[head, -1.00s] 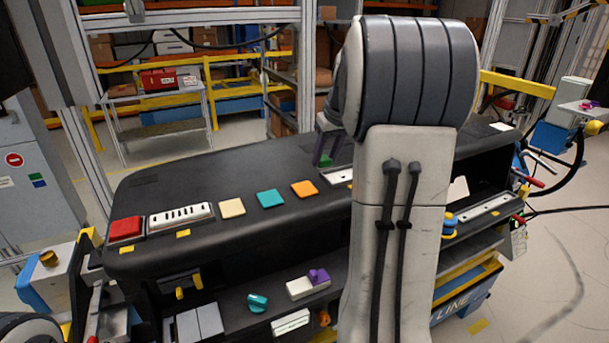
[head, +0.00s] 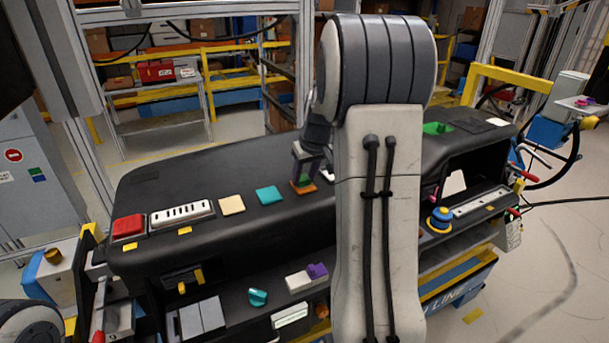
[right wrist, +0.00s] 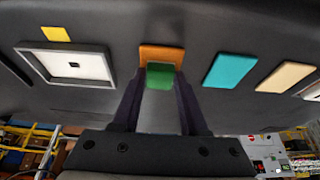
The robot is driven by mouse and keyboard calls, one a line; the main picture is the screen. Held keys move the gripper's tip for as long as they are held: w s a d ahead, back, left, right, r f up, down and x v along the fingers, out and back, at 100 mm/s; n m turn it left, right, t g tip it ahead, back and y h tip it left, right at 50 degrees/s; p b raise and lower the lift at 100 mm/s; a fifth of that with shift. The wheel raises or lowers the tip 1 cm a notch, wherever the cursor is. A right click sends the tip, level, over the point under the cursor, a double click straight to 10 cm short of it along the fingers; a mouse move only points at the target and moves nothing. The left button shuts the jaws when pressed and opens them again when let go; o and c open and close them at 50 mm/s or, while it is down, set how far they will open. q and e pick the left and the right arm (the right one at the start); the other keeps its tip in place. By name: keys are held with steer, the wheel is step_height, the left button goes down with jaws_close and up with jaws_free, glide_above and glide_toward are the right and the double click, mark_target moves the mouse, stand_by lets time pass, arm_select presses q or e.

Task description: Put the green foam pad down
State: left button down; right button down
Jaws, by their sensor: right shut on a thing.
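My right gripper (head: 303,172) is shut on the green foam pad (head: 304,182), over the dashboard top. The pad also shows between the fingertips in the right wrist view (right wrist: 160,85). An orange square pad (head: 301,190) lies on the dashboard directly under or just behind it; it also shows in the right wrist view (right wrist: 161,54), partly covered by the green pad. I cannot tell whether the two pads touch. My left gripper is not in view.
In a row left of the orange pad lie a teal pad (head: 269,195), a cream pad (head: 231,205), a white slotted panel (head: 181,213) and a red block (head: 128,227). A green piece (head: 437,128) sits at the right end. My right arm hides the dashboard's middle.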

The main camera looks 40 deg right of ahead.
steer(key=shift+c, duration=2.2)
jaws_free()
steer(key=shift+f, duration=0.1)
steer(key=shift+r, duration=0.25)
steer(key=shift+s+r, duration=0.1)
steer(key=shift+r, duration=0.15)
steer(key=b+v, duration=0.1)
steer(key=v, duration=1)
steer(key=shift+s+b, duration=0.2)
steer(key=shift+b, duration=0.1)
steer(key=shift+a+r, duration=0.1)
steer(key=shift+a, duration=0.05)
